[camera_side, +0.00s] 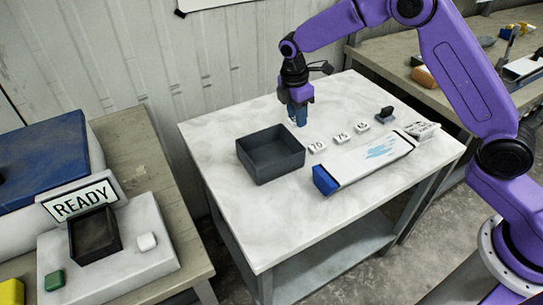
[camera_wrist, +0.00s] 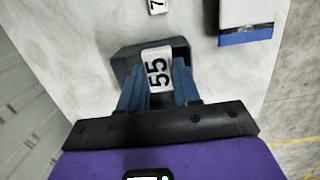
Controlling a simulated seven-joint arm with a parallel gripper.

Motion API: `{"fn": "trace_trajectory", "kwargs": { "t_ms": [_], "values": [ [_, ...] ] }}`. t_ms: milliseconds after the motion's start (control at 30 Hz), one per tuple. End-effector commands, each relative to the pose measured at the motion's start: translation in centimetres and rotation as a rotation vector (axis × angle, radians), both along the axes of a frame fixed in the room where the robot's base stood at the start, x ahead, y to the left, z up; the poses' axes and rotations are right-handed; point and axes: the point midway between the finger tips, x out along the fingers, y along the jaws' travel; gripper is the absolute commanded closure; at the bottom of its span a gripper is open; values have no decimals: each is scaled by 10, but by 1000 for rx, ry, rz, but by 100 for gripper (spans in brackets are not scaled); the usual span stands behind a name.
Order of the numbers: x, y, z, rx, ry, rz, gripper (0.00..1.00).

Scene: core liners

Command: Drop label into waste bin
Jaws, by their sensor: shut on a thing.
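A white label marked "55" (camera_wrist: 157,72) is held between the blue fingers of my gripper (camera_wrist: 159,64). In the wrist view, the dark open bin (camera_wrist: 124,62) shows below and around the label. In the side view, my gripper (camera_side: 298,120) points down near the far right corner of the dark bin (camera_side: 272,168), its fingertips above the rim level. The label is too small or hidden to make out there. The bin stands on the white table, and its visible inside looks empty.
Labels "70" (camera_side: 317,147), "75" (camera_side: 342,137) and "65" (camera_side: 362,127) lie in a row right of the bin. A long white liner box (camera_side: 365,160) with a blue end lies in front. A small dark block (camera_side: 385,114) stands behind. A READY sign (camera_side: 80,203) stands left.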

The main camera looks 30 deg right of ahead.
Motion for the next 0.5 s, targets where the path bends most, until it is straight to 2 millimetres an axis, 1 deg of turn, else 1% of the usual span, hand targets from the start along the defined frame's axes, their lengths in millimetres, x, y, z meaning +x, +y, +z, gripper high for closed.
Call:
{"fn": "trace_trajectory", "kwargs": {
  "t_ms": [33, 100, 200, 367, 500],
  "values": [
    [6, 13, -1, 1, -1, 3, 100],
    [11, 27, 0, 2, -1, 2, 100],
    [17, 42, 0, 3, 0, 3, 100],
    [21, 53, 0, 4, 1, 3, 100],
    [21, 55, -6, 4, 3, 3, 100]
  ]
}}
